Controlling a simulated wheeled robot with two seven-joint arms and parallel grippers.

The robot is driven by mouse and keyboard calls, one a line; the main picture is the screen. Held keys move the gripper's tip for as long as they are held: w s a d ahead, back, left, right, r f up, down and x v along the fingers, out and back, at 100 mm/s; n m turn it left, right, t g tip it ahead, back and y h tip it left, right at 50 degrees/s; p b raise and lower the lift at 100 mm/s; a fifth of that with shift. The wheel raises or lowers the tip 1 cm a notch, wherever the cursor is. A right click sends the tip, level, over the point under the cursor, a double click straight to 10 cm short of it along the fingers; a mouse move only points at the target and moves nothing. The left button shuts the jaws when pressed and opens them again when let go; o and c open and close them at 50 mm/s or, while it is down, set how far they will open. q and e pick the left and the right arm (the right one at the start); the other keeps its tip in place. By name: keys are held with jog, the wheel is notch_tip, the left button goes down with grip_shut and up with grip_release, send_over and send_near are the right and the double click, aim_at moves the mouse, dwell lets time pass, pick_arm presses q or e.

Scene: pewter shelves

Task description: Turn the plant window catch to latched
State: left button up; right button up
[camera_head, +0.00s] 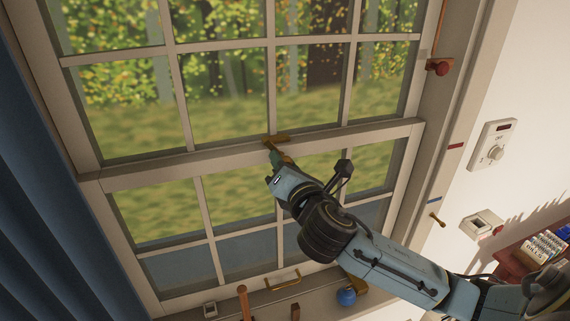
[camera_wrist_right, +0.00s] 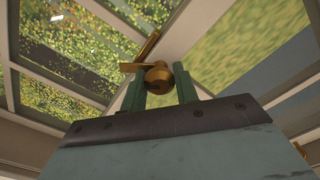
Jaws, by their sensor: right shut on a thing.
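The brass window catch (camera_head: 277,139) sits on the middle rail where the upper and lower sashes meet. My right gripper (camera_head: 278,158) reaches up to it from below right and is shut on it. In the right wrist view, the catch's round brass part (camera_wrist_right: 157,75) is between the two green fingers of my right gripper (camera_wrist_right: 160,88). A flat brass lever sticks out to the left there, and a longer brass piece points up along the rail. Part of the catch is hidden by the fingers in the head view. My left gripper is not in view.
The multi-pane window (camera_head: 190,160) fills the middle. A brass lift handle (camera_head: 283,284) is on its bottom rail. A blue curtain (camera_head: 35,190) hangs at left. A red knob (camera_head: 438,68) is on the right frame, and a dial plate (camera_head: 494,150) on the right wall. A blue ball (camera_head: 346,297) is below.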

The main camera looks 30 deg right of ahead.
jog(key=m, duration=0.7)
jog(key=shift+r, duration=0.1)
dwell(0.6)
jog(key=o, duration=1)
